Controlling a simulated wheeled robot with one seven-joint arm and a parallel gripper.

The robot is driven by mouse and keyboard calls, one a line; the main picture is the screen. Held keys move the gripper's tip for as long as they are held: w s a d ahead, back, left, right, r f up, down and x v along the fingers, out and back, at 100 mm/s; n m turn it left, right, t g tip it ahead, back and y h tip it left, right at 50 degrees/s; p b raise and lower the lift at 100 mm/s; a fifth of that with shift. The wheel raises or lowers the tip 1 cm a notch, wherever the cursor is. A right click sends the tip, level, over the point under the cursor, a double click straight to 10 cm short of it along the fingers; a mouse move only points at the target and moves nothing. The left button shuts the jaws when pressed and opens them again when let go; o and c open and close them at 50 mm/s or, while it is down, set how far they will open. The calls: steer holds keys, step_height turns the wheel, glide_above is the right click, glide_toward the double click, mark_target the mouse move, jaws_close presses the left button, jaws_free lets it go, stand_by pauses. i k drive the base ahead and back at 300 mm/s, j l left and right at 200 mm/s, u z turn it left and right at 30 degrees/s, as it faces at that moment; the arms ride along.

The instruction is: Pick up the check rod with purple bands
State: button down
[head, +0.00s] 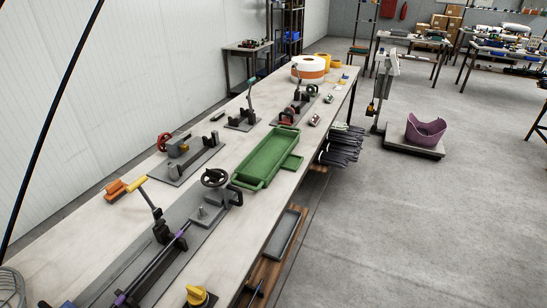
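The check rod with purple bands (150,266) is dark and thin. It lies lengthwise along a grey fixture plate (191,221) on the long workbench at the lower left. One purple band shows near its far end, by a black block, and another near its near end, close to the picture's bottom edge. I cannot tell how tightly the fixture holds it. My gripper is not in view, so its distance from the rod does not show.
A yellow-handled lever (149,200) and a black handwheel (214,177) rise beside the rod. A yellow knob (199,296) stands to its right. A green tray (266,158) sits farther along the bench (95,232). The floor (430,235) right of the bench is mostly open.

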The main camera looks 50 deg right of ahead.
mark_target(122, 296)
steer(key=i+l, duration=0.3)
steer(key=l, duration=0.15)
steer(key=i+l+u, duration=0.2)
steer(key=u, duration=0.3)
steer(key=i+l+u, duration=0.1)
steer(key=l+u, duration=0.4)
